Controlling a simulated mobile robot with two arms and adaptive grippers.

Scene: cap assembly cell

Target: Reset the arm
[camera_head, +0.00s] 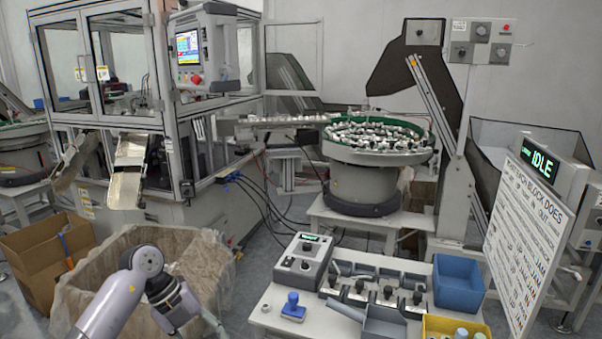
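My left arm comes in from the bottom left, in front of a lined carton. Its pale forearm rises to a rounded joint, and a dark wrist section bends down to the right. The fingertips of my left gripper cannot be made out at the lower edge of the picture. I see nothing held there. My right arm and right gripper are not in view.
A work table (262,318) at the front holds a control box (303,262), a blue stamp-like block (293,308), several fixtures, a blue bin (458,283) and a yellow bin (437,328). Behind stand a bowl feeder (350,185) and an enclosed machine. A lined carton (205,262) stands left.

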